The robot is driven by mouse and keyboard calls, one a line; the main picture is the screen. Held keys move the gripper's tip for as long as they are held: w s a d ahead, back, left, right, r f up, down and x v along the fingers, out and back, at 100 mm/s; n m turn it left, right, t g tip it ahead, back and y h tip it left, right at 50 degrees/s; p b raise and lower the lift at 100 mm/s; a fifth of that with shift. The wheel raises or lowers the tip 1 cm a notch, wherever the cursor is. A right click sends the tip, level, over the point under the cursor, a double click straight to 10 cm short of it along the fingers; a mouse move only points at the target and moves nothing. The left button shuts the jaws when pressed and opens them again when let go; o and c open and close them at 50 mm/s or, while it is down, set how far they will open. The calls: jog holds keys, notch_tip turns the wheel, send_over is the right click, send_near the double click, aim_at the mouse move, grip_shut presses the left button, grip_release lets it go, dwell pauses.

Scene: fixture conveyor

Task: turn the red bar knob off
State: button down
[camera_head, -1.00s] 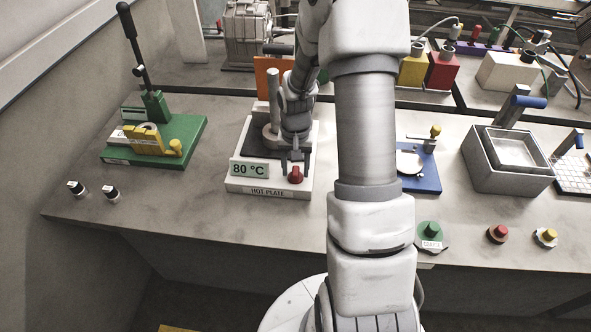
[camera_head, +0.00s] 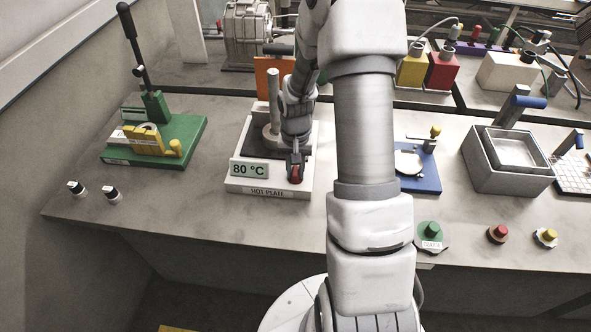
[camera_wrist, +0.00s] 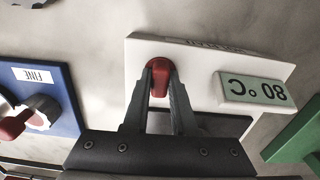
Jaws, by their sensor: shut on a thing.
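The red bar knob (camera_head: 295,174) is on the front face of the white hot plate (camera_head: 262,181), right of its "80 °C" display (camera_head: 249,169). My gripper (camera_head: 296,168) reaches down to the knob from behind in the head view. In the wrist view, the fingers of my gripper (camera_wrist: 161,82) are closed on the two sides of the red bar knob (camera_wrist: 159,70), whose rounded end shows between and beyond the tips. The wrist view shows the hot plate (camera_wrist: 190,65) and its display (camera_wrist: 252,90) upside down. The knob's lower part is partly hidden by the fingers.
A green lever press (camera_head: 185,140) stands left of the hot plate. A blue fixture (camera_head: 425,180) labelled "FINE" in the wrist view stands to its right, beyond my arm. A grey basin (camera_head: 510,175) is farther right. Bench in front of the hot plate is clear.

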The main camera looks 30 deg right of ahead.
jog(key=shift+n, duration=0.4)
jog(key=n, duration=0.3)
jog(key=shift+n, duration=0.3)
jog(key=n, duration=0.4)
jog(key=shift+n, duration=0.3)
jog(key=n+p, duration=0.1)
jog(key=n, duration=0.3)
jog(key=shift+r, duration=0.1)
jog(key=shift+n+p, duration=0.55)
jog(key=shift+n, duration=1.65)
jog(key=c, duration=0.7)
grip_release()
